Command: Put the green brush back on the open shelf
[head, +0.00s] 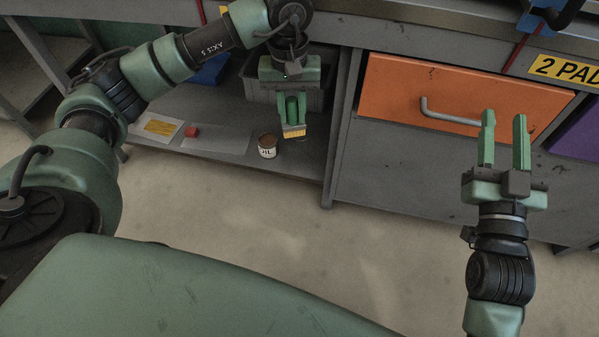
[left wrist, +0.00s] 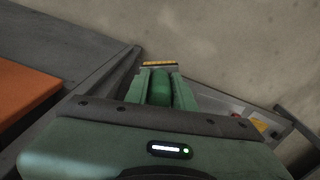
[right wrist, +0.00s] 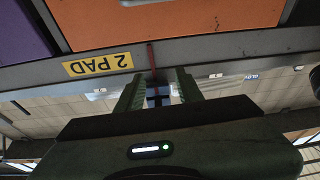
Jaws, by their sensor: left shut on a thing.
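The green brush (head: 294,131) is in my left gripper (head: 292,118), its pale yellow bristle end pointing down and out past the fingertips. In the left wrist view the brush's green handle (left wrist: 160,88) sits between the two fingers, with the bristles beyond. The open shelf (head: 310,160) is the low grey board under the bench. The gripper holds the brush over its right part, in front of a grey crate; whether the brush touches the board is unclear. My right gripper (head: 504,115) is open and empty in front of the orange drawer.
On the shelf stand a small labelled can (head: 267,147), a red block (head: 192,132) and a sheet with a yellow patch (head: 161,127). The grey crate (head: 262,92) is behind the gripper. An upright post (head: 339,140) bounds the shelf at right, beside the orange drawer (head: 455,85).

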